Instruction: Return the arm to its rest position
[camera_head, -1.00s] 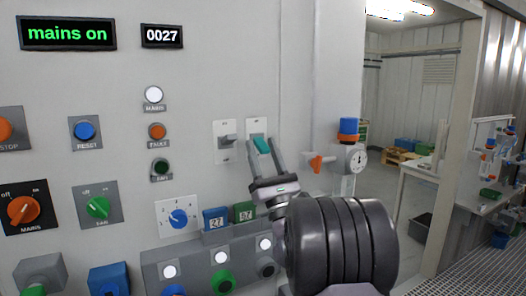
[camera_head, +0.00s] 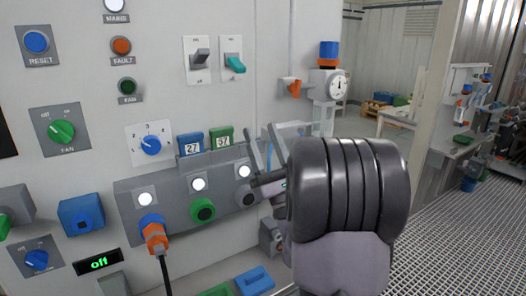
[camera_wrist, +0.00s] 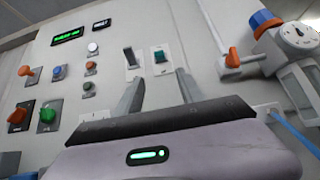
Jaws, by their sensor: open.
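My gripper (camera_head: 264,155) is in front of the lower right of the control panel in the head view, with its two fingers pointing up and apart. Nothing is between the fingers. In the wrist view my gripper (camera_wrist: 158,88) shows its spread fingers below two toggle switches. The grey toggle switch (camera_head: 200,58) and the teal toggle switch (camera_head: 234,64) sit on white plates above the gripper, clear of it. My dark arm links hide part of the panel's lower right.
A gauge (camera_head: 336,85) with a blue cap and an orange-handled valve (camera_head: 292,87) stand right of the switches. An orange plug (camera_head: 155,236) with a cable sits in the panel's lower row. Grated floor (camera_head: 460,220) lies open at right.

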